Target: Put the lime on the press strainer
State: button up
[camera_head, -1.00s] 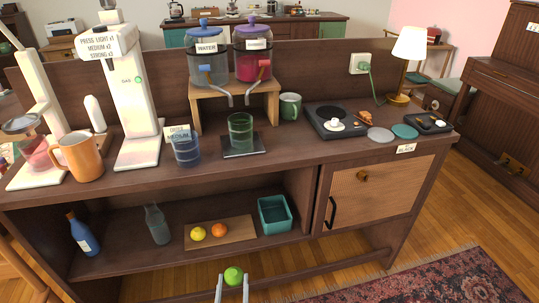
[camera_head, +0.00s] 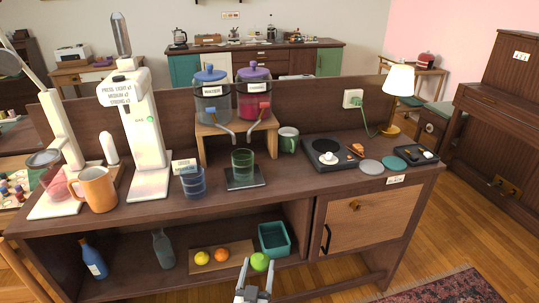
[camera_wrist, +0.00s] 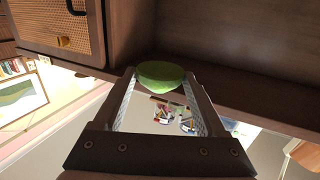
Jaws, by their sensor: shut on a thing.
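My gripper (camera_head: 258,268) is shut on the green lime (camera_head: 260,261), in front of the cabinet's lower shelf. In the wrist view the lime (camera_wrist: 161,76) sits between the fingertips of my gripper (camera_wrist: 160,84). The press (camera_head: 62,140) is a white upright device at the left end of the counter, with a raised lever. Its round strainer (camera_head: 44,158) sits above a reddish glass (camera_head: 56,182) and looks empty, though its inside is hard to see. The lime is well apart from it, lower and to the right.
An orange mug (camera_head: 97,190) stands right beside the press, with a tall white machine (camera_head: 148,140) further right. A blue glass (camera_head: 193,182) and drink dispensers (camera_head: 212,100) follow. The shelf holds bottles, a board with fruit (camera_head: 238,250) and a teal bin (camera_head: 275,240).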

jog(key=w+d+r+m+g+h+p, duration=0.1)
jog(key=d+r+m+h+p, duration=0.1)
jog(key=d+r+p, duration=0.3)
jog(key=w+d+r+m+g+h+p, duration=0.1)
jog(key=d+r+h+p, duration=0.3)
jog(key=d+r, duration=0.8)
notch_tip(320, 180, up, 6)
jog(key=shift+w+f+m+p, duration=0.15)
jog(key=shift+w+m+p, duration=0.2)
jog(key=shift+m+p, duration=0.35)
